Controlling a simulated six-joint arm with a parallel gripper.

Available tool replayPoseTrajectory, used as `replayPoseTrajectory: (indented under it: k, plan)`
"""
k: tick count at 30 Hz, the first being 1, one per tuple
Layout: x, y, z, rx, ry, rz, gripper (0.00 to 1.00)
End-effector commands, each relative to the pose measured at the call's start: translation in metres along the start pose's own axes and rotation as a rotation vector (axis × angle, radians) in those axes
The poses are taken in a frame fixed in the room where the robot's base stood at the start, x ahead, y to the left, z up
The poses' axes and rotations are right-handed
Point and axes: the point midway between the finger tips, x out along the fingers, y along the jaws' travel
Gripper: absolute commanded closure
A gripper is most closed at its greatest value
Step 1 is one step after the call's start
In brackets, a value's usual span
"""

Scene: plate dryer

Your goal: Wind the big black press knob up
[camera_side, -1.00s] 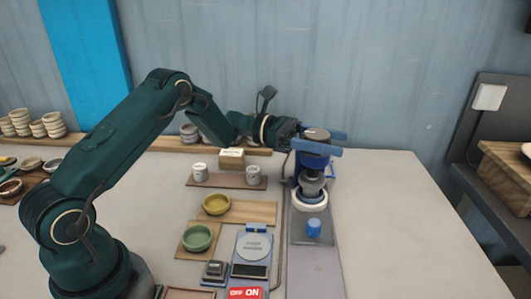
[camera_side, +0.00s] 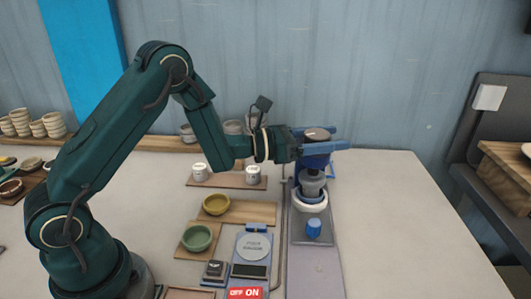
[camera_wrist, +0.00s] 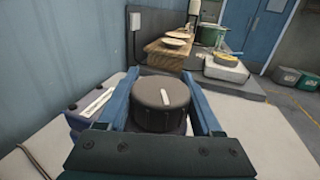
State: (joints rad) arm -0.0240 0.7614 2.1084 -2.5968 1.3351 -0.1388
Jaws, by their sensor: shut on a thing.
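The big black press knob (camera_wrist: 160,103) is round and dark with a pale mark on its top. It shows at the top of the blue press (camera_side: 312,162) in the side view, where its dark top (camera_side: 317,134) sits between the fingers. My gripper (camera_side: 325,138) reaches in level from the left and is shut on the knob. In the wrist view the two blue fingers of my gripper (camera_wrist: 162,92) lie along the knob's left and right sides. The grey press head and white ring (camera_side: 311,193) are below the knob.
A small blue cylinder (camera_side: 314,228) stands on the grey press base. A scale (camera_side: 253,247), an OFF/ON sign (camera_side: 245,293), a yellow bowl (camera_side: 216,204) and a green bowl (camera_side: 197,238) stand to the left. The table right of the press is clear.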

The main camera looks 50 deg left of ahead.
Motion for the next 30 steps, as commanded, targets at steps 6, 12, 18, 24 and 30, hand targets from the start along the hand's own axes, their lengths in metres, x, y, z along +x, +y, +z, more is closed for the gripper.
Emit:
replayPoseTrajectory:
  k: [6, 12, 18, 24, 30]
  plan:
    - [0.0, 0.0009, 0.0007, 0.0, -0.003, 0.052, 0.89]
    - [0.0, 0.0017, 0.0009, -0.001, -0.003, 0.065, 0.89]
    - [0.0002, 0.0018, 0.0011, -0.001, -0.004, 0.065, 0.89]
    - [0.0003, 0.0018, 0.001, -0.001, -0.004, 0.064, 0.04]
    - [0.0003, 0.0018, 0.0006, -0.001, -0.003, 0.064, 0.04]
